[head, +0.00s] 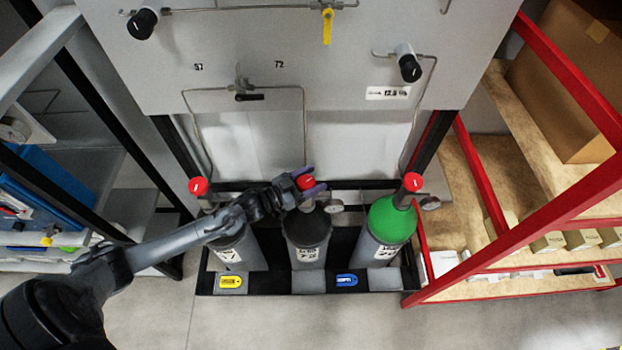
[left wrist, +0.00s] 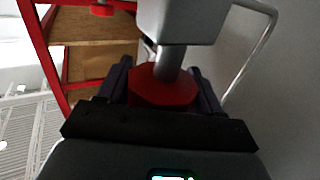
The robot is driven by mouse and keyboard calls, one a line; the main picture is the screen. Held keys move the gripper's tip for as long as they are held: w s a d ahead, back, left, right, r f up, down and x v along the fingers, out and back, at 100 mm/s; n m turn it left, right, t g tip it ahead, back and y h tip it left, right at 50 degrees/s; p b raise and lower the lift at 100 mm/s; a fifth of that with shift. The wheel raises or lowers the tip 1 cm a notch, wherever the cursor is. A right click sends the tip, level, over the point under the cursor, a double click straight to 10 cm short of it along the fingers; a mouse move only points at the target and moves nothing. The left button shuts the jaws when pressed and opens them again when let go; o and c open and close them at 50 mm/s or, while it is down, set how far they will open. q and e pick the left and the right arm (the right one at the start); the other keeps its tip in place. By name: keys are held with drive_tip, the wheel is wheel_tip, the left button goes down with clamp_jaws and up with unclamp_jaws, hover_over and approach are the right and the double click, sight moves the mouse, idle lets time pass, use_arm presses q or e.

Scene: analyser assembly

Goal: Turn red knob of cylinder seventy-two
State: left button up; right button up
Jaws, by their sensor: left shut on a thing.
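Cylinder seventy-two (head: 306,240) is the dark grey middle one of three gas cylinders, with a "72" label on its front. Its red knob (head: 305,181) is at the top. My left gripper (head: 308,187) reaches in from the left and is shut on this knob, with its purple fingers on either side. In the left wrist view, the red knob (left wrist: 163,88) sits between the two fingers (left wrist: 163,92), below a grey valve body. My right gripper is not in view.
A left cylinder (head: 238,250) with a red knob (head: 198,186) and a green-topped cylinder (head: 390,222) with a red knob (head: 413,182) stand on either side in a black rack (head: 335,277). A panel (head: 330,60) with pipes is behind. Red-framed shelves (head: 560,215) stand right.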

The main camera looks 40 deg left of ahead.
use_arm(q)
drive_tip(key=n+y+p, duration=0.1)
drive_tip(key=n+t+y+p, duration=0.1)
drive_tip(key=y, duration=0.1)
drive_tip(key=shift+r+n+y+p, duration=0.2)
drive_tip(key=shift+n+y+p, duration=0.1)
drive_tip(key=n+y, duration=0.1)
drive_tip(key=y+p, duration=0.1)
drive_tip(key=shift+a+f+n+y, duration=0.1)
drive_tip(key=shift+a+n+y, duration=0.1)
drive_tip(key=shift+n+y, duration=0.2)
drive_tip(key=n+y, duration=0.1)
drive_tip(key=y, duration=0.2)
drive_tip(key=shift+a+n, duration=0.1)
drive_tip(key=shift+n, duration=0.3)
drive_tip(key=n+y, duration=0.1)
drive_tip(key=y, duration=0.1)
drive_tip(key=n+y, duration=0.1)
drive_tip(key=shift+a+f+n+g+y, duration=0.2)
drive_tip(key=shift+n+g+y, duration=0.1)
drive_tip(key=shift+g+y, duration=0.1)
drive_tip(key=n+g+y, duration=0.1)
drive_tip(key=n+y, duration=0.1)
drive_tip(key=y, duration=0.1)
drive_tip(key=shift+a+g+y+b, duration=0.2)
drive_tip(key=shift+g+y+b, duration=0.1)
drive_tip(key=shift+g+b, duration=0.1)
drive_tip(key=shift+s+a+r+n+g+y, duration=0.1)
drive_tip(key=shift+s+n+g+y, duration=0.05)
drive_tip(key=shift+n+g+y, duration=0.45)
